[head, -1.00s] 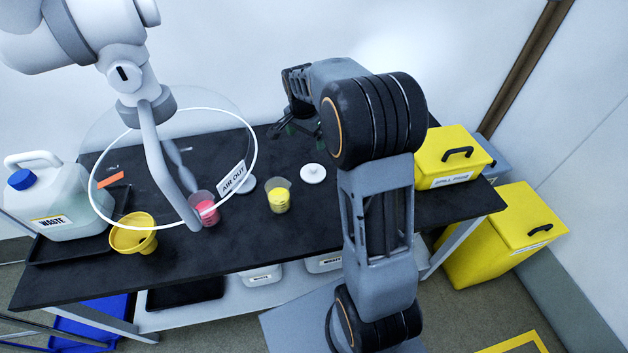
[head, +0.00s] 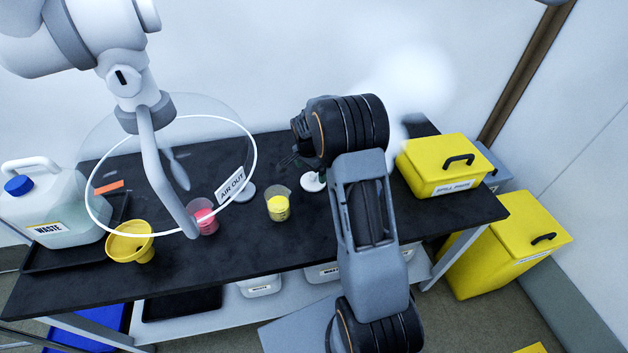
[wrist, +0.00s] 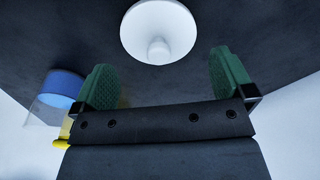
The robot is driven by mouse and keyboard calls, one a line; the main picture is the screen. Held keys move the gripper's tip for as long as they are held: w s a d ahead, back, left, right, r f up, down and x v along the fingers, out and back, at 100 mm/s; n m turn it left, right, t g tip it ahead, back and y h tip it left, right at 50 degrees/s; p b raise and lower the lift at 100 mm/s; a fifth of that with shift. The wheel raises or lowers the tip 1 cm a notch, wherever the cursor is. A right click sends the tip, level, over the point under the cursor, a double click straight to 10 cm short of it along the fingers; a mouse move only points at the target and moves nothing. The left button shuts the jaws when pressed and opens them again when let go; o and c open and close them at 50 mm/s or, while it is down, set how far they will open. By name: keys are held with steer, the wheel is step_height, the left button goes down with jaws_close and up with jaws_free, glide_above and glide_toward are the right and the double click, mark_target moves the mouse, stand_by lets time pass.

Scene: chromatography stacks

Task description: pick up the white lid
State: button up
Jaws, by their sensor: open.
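The white lid (head: 312,182) lies flat on the black bench, right of the beaker with yellow contents, and my arm partly covers it in the head view. In the wrist view the lid (wrist: 158,30) is a white disc with a small round knob, just beyond and between the fingertips. My gripper (wrist: 162,75) is open and empty, with green pads either side and a clear gap to the lid. In the head view my gripper is mostly hidden behind my arm.
A beaker with yellow contents (head: 278,206) and one with pink contents (head: 205,218) stand left of the lid. A clear round shield (head: 170,118) hangs over the bench's left part. A yellow funnel (head: 130,243), a waste jug (head: 50,205) and a yellow box (head: 440,168) stand around.

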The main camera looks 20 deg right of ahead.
mark_target(313, 175)
steer(key=shift+d+f, duration=0.15)
steer(key=shift+f, duration=0.95)
steer(key=shift+d+f, duration=0.15)
steer(key=shift+f, duration=0.9)
steer(key=shift+c, duration=0.5)
steer(key=c, duration=0.5)
